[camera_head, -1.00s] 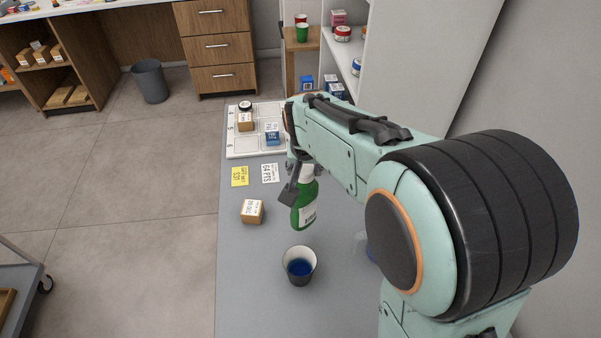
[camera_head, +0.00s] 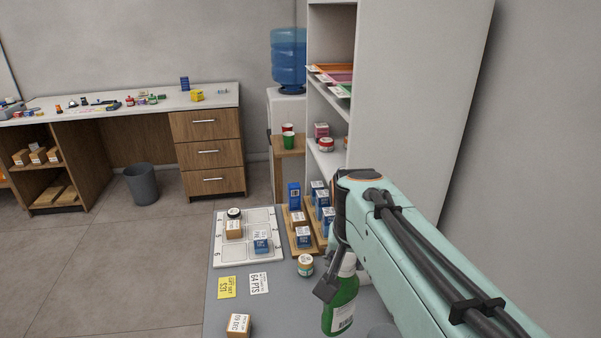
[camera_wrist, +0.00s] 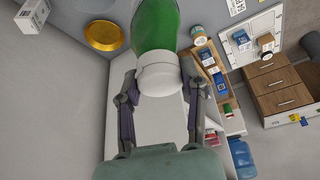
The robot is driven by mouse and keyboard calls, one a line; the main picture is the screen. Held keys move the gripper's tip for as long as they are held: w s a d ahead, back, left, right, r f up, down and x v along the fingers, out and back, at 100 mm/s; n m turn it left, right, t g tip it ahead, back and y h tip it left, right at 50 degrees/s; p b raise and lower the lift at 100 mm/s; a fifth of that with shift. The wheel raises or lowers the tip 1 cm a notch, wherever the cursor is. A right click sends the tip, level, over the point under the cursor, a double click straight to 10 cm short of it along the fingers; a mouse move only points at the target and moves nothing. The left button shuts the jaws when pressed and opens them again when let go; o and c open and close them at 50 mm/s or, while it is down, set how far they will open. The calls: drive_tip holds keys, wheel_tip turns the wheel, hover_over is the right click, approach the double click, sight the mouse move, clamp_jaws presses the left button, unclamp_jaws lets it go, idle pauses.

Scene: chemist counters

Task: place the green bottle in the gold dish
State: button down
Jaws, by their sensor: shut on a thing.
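The green bottle (camera_head: 341,304) has a white cap and a white label. It also shows in the wrist view (camera_wrist: 153,28), where my gripper (camera_wrist: 160,82) is shut on its white cap. In the head view my gripper (camera_head: 335,272) is partly hidden behind my own arm, with the bottle hanging below it. The gold dish (camera_wrist: 103,35) shows in the wrist view on the grey counter, to the left of the bottle and apart from it. In the head view the dish is not visible.
A white grid board (camera_head: 248,252) holds small boxes and a dark-lidded jar. A wooden rack of blue boxes (camera_head: 322,215) and a small jar (camera_head: 305,265) stand near the bottle. A brown box (camera_head: 238,325) and a yellow card (camera_head: 227,287) lie on the counter. A tall white shelf (camera_head: 420,100) stands behind.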

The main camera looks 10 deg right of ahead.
drive_tip(key=s+d+f+m+g+h, duration=0.1)
drive_tip(key=d+m, duration=0.2)
drive_tip(key=d, duration=0.5)
drive_tip(key=s+d+f+m+h, duration=0.1)
drive_tip(key=d+f+m, duration=0.1)
drive_tip(key=d, duration=0.7)
drive_tip(key=w+d+f, duration=0.7)
drive_tip(key=w+f, duration=0.4)
drive_tip(key=f, duration=0.1)
drive_tip(key=shift+w+f, duration=0.2)
drive_tip(key=shift+w, duration=0.1)
drive_tip(key=shift+f, duration=0.2)
drive_tip(key=c, duration=0.6)
unclamp_jaws()
